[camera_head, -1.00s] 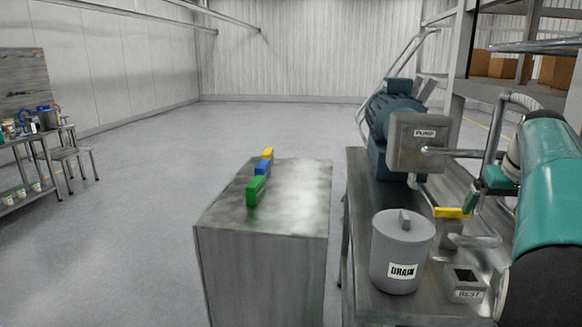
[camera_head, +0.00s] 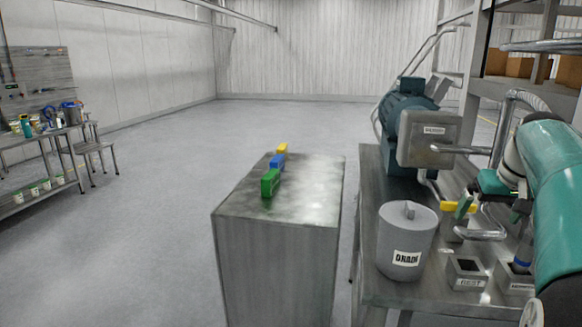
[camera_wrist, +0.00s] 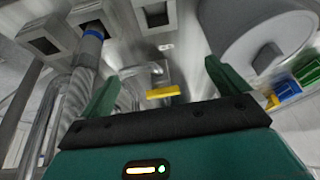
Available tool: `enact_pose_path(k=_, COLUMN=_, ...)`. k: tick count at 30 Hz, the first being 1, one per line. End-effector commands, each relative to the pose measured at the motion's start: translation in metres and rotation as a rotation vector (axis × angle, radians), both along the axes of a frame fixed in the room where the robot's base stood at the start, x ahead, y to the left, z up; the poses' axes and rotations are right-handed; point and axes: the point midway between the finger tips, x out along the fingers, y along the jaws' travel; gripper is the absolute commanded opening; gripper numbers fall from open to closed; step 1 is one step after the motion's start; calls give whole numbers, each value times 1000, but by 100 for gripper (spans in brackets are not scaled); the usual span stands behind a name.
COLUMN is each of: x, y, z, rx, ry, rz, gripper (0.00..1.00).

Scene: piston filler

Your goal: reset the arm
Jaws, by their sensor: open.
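My gripper (camera_wrist: 164,78) is open in the wrist view, its two green fingers spread wide with nothing held between them. A yellow handle (camera_wrist: 163,92) on the pipework shows beyond and between the fingers; I cannot tell the exact gap. In the head view my teal arm fills the right edge, and the gripper is partly hidden among the pipes near the yellow handle (camera_head: 452,207). A blue-banded grey cylinder (camera_wrist: 91,40) stands in one square socket, with its blue part (camera_head: 522,262) also showing in the head view.
The grey drain canister (camera_head: 407,243) and the REST socket box (camera_head: 467,274) stand on the metal bench, close to the arm. The pump (camera_head: 430,138) is behind. A steel cabinet (camera_head: 280,265) at left carries green, blue and yellow blocks. Open floor lies further left.

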Motion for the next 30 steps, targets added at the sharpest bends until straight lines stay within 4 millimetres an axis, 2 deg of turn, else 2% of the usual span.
enact_pose_path(k=1, x=-3, y=16, z=2, rx=3, ry=-6, rz=9, gripper=100)
enact_pose_path(k=5, x=-13, y=56, z=0, rx=9, ry=-16, rz=30, gripper=100)
enact_pose_path(k=8, x=-27, y=96, z=-5, rx=15, ry=-24, rz=54, gripper=100)
enact_pose_path(k=15, x=-84, y=204, z=-36, rx=15, ry=-44, rz=130, gripper=100)
enact_pose_path(k=21, x=-144, y=273, z=-80, rx=-3, ry=-62, rz=198, gripper=100)
enact_pose_path(k=25, x=-179, y=303, z=-112, rx=-18, ry=-74, rz=236, gripper=100)
enact_pose_path(k=30, x=-203, y=318, z=-137, rx=-32, ry=-83, rz=261, gripper=100)
